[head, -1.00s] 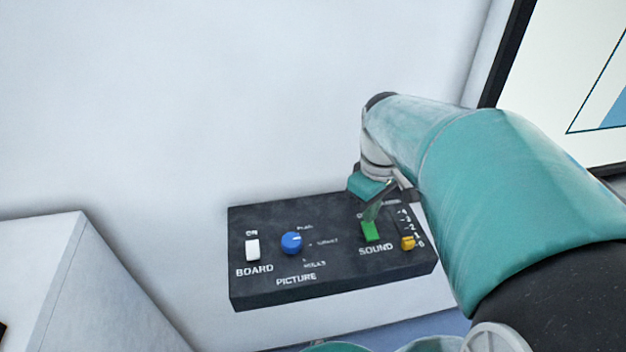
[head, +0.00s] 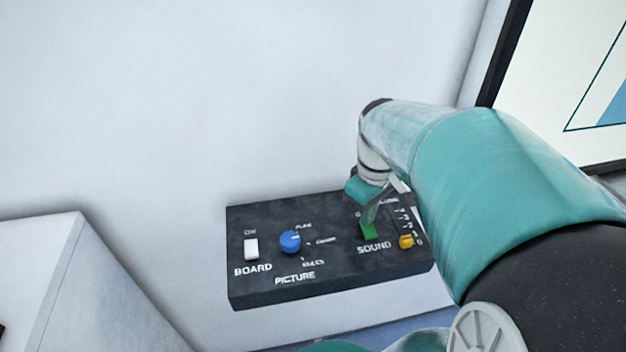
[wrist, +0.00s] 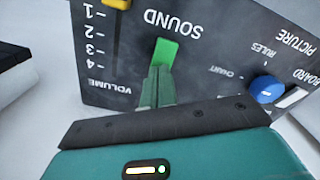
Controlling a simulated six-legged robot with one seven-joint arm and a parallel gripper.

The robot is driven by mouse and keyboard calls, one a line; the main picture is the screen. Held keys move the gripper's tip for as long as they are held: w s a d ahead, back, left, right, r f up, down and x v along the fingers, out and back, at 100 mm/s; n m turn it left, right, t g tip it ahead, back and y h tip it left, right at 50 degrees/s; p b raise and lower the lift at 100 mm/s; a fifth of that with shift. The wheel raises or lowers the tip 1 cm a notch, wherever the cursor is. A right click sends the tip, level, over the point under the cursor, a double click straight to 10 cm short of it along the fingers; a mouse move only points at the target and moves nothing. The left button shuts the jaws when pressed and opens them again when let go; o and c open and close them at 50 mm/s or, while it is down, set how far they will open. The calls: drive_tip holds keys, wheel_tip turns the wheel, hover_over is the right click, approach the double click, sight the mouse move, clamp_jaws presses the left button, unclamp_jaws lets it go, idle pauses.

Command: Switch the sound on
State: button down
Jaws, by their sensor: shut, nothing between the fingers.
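A dark control panel (head: 330,270) is fixed low on the white wall. Its green SOUND switch (head: 369,231) is right of centre and shows also in the wrist view (wrist: 165,50). My gripper (head: 368,222) is shut and empty, its fingertips at the switch and covering part of it. In the wrist view the closed fingers (wrist: 158,72) overlap the near end of the switch; whether they press on it I cannot tell. The lettering at that end of the switch is hidden.
The panel also carries a white BOARD switch (head: 251,249), a blue PICTURE knob (head: 290,242) and a yellow VOLUME slider (head: 406,241) close to the right of the green switch. A white block (head: 50,280) stands at lower left. A framed screen (head: 585,80) is at upper right.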

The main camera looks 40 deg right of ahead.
drive_tip(key=shift+f, duration=0.25)
drive_tip(key=shift+r, duration=3.55)
drive_tip(key=w+a+t, duration=0.2)
drive_tip(key=w+a, duration=0.1)
drive_tip(key=a, duration=0.9)
drive_tip(key=w+a+t, duration=0.3)
drive_tip(key=w+a, duration=0.1)
drive_tip(key=a, duration=0.8)
drive_tip(key=shift+a+t, duration=0.3)
drive_tip(key=shift+a, duration=0.05)
